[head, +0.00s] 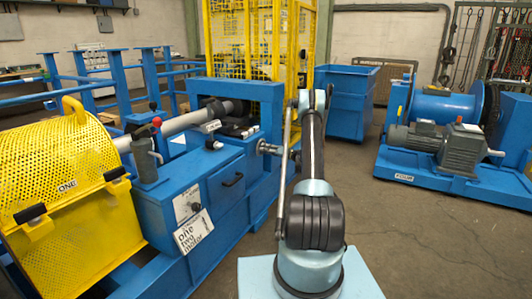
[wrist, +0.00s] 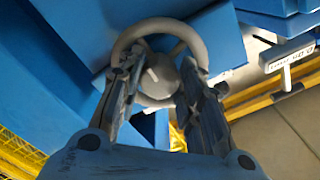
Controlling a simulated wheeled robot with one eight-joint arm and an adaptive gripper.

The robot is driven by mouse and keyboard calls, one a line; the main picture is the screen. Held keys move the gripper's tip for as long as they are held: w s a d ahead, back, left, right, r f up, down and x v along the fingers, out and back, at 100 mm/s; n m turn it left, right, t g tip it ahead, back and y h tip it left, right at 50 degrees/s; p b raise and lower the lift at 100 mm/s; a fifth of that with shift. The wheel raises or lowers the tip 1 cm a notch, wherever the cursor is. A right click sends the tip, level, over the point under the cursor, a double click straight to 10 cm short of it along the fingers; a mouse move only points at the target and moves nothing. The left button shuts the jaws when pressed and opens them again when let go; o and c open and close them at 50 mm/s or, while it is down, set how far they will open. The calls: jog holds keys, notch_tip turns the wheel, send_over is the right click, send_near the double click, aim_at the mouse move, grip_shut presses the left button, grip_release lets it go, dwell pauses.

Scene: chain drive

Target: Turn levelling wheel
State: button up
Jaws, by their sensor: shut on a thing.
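The levelling wheel is a grey metal ring (wrist: 160,25) with spokes and a round hub, in the upper middle of the wrist view, against a blue machine frame (wrist: 60,75). My gripper (wrist: 160,78) has one finger on each side of the hub, with the tips inside the ring. It is shut on the wheel; the exact contact points are partly hidden by the fingers. In the head view, dark metal parts show beside the right end of the blue machine (head: 250,190), left of my arm; wheel and gripper cannot be told apart there.
A yellow perforated guard (head: 60,170) covers the machine's left end. A yellow mesh cage (head: 245,45) and a blue bin (head: 345,100) stand behind. The floor (head: 410,235) between is clear.

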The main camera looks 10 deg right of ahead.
jog(key=shift+d, duration=0.1)
jog(key=shift+m, duration=3.9)
jog(key=o, duration=1.1)
jog(key=shift+w, duration=0.1)
jog(key=shift+c, duration=0.2)
